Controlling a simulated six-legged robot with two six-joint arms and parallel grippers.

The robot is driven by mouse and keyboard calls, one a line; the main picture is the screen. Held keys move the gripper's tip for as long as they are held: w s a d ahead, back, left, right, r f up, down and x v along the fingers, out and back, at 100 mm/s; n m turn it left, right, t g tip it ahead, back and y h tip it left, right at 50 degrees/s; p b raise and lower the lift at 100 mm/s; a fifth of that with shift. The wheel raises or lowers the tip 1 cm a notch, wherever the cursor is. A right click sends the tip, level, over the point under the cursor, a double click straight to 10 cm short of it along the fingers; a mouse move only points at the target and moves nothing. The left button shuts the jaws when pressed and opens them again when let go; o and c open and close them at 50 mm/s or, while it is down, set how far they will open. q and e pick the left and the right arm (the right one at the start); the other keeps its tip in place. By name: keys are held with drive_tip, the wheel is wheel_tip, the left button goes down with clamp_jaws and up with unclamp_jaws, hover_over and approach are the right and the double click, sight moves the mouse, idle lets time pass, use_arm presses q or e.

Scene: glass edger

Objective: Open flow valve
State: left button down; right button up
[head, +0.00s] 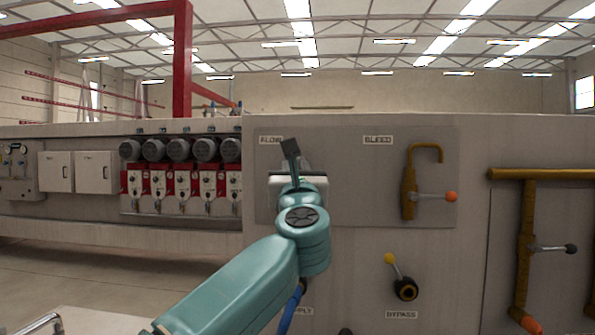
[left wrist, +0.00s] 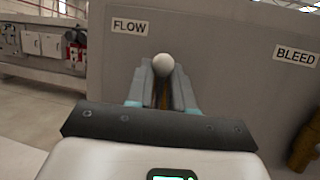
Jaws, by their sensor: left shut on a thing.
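The FLOW label (left wrist: 131,26) is on the grey panel in the left wrist view, and it also shows in the head view (head: 270,140). Below it, a white ball knob (left wrist: 163,63) of the flow valve shows at the tips of my left gripper (left wrist: 163,88). The two grey fingers are shut on the valve handle, one on each side, with a brownish part between them. My right gripper is in neither view.
To the right are the BLEED valve (head: 409,190) with an orange-tipped lever and the BYPASS valve (head: 405,289) with a yellow knob. Yellow-brown pipes (head: 528,225) stand further right. Red-and-white units (head: 180,187) are at left.

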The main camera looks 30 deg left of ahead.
use_arm(q)
drive_tip(key=shift+s+a+r+n, duration=0.1)
drive_tip(key=shift+s+r+n, duration=0.05)
drive_tip(key=shift+r+n, duration=0.2)
drive_tip(key=c, duration=1)
unclamp_jaws()
drive_tip(key=shift+f, duration=0.2)
drive_tip(key=b+v, duration=0.6)
drive_tip(key=v, duration=1)
drive_tip(key=shift+b, duration=0.35)
